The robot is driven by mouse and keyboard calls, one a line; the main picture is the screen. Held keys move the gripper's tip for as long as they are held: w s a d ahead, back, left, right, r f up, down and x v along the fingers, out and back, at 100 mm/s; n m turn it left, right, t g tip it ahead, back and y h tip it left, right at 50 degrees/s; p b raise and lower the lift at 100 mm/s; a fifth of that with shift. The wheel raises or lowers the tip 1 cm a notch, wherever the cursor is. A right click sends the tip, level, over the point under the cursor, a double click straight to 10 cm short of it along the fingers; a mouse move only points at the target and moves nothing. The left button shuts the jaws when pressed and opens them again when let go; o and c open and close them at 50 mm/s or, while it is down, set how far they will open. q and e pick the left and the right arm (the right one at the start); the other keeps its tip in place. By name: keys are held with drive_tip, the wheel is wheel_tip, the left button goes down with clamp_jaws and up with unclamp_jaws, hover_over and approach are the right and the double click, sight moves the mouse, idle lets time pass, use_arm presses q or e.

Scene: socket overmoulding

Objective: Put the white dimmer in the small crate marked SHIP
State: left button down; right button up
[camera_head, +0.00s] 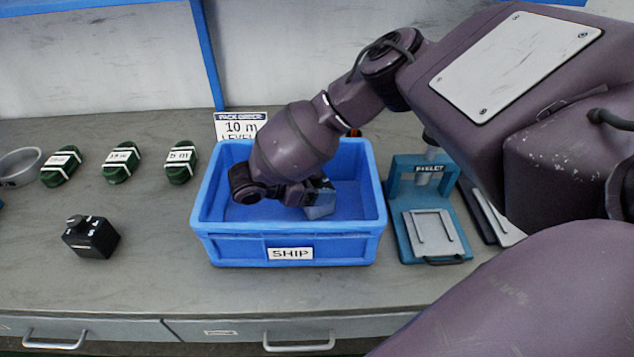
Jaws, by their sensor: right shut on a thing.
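The blue crate marked SHIP (333,249) stands in the middle of the bench, open at the top. My right arm reaches over it from the right, and my right gripper (314,192) is inside its rim, low in the crate's right half. The gripper is shut on a pale grey-white piece (320,207), probably the white dimmer; it is mostly hidden by the gripper and its shape is unclear. I cannot tell whether it touches the crate floor. No other white dimmer shows. My left gripper is not in view.
A black box with a knob (91,238) stands left of the crate. Several green coils (121,162) with length labels lie behind it. A sign reading 10 m (241,126) stands behind the crate. A teal press (425,210) stands close on the right.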

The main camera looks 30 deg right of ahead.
drive_tip(key=o, duration=0.6)
drive_tip(key=shift+o, duration=1)
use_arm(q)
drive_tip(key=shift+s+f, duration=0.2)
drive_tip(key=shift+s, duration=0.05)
use_arm(e)
drive_tip(key=p+v, duration=0.1)
drive_tip(key=v, duration=0.3)
drive_tip(key=shift+w+a+r, duration=0.1)
drive_tip(key=shift+a+r, duration=0.05)
drive_tip(key=shift+r, duration=0.15)
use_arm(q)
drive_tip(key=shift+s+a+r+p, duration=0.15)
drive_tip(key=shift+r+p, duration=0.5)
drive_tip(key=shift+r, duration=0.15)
use_arm(e)
drive_tip(key=v, duration=0.7)
drive_tip(key=shift+a, duration=0.35)
